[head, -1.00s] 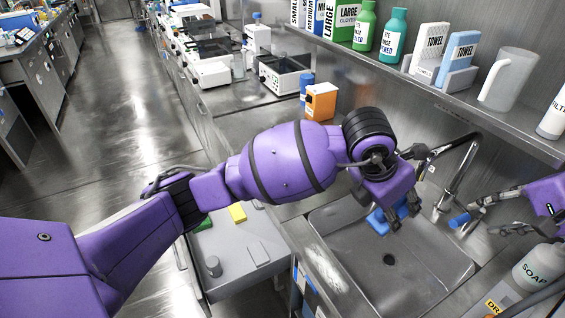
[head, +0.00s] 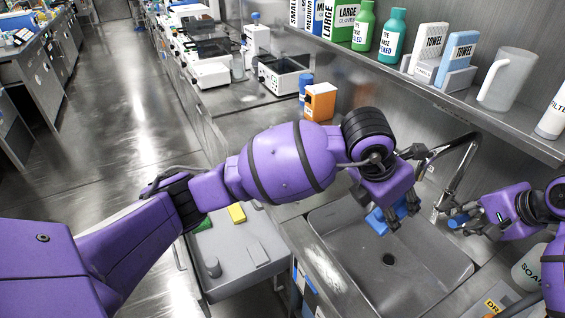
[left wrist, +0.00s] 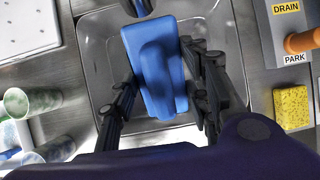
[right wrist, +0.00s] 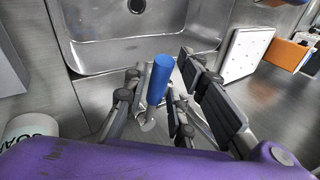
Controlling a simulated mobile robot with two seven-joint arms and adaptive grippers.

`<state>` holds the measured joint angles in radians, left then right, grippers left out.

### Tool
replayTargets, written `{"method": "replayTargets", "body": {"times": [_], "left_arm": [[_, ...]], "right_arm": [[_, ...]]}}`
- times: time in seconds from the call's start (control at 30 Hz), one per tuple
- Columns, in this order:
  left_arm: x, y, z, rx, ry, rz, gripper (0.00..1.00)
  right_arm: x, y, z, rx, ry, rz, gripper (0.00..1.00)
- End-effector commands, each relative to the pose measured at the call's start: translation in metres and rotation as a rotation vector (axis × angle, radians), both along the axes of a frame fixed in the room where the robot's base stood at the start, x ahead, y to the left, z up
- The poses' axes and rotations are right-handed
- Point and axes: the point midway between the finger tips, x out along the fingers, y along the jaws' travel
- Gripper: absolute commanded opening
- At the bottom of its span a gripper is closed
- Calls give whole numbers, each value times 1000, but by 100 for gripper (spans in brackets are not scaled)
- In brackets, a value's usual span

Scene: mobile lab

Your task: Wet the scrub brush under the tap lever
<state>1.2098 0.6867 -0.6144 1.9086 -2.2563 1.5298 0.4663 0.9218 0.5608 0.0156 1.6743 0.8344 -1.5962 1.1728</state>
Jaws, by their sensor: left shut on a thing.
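The blue scrub brush (head: 376,222) is between the fingers of my left gripper (head: 400,212), which is shut on it over the sink (head: 440,268). The curved metal tap (head: 462,165) stands at the sink's back edge. Its blue lever (head: 457,222) is beside my right gripper (head: 466,218). In the right wrist view the lever (right wrist: 160,80) stands between the open fingers, with space visible on its right. No water stream shows.
A soap bottle (head: 530,268) stands right of the sink, partly behind my right arm. The shelf (head: 470,112) above holds bottles, towel boxes and a jug. A yellow sponge (left wrist: 292,108) lies near the DRAIN and PARK labels. An orange box (head: 320,101) stands behind the sink's left side.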

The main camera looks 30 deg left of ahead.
Motion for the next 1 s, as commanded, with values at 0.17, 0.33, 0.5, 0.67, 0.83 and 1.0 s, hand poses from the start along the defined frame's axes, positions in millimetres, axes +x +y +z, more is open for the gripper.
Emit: {"method": "replayTargets", "body": {"times": [0.17,0.33,0.5,0.67,0.83,1.0], "left_arm": [[1,-1,2,0,-4,-1,22],[1,-1,2,0,-4,-1,22],[1,-1,2,0,-4,-1,22],[1,-1,2,0,-4,-1,22],[1,-1,2,0,-4,-1,22],[1,-1,2,0,-4,-1,22]], "right_arm": [[0,0,0,0,0,0,0],[0,0,0,0,0,-1,0],[-2,-5,0,-2,2,30,0],[-7,-14,0,0,2,126,0],[-8,-15,0,1,1,149,0],[-8,-15,0,1,1,148,19]]}}
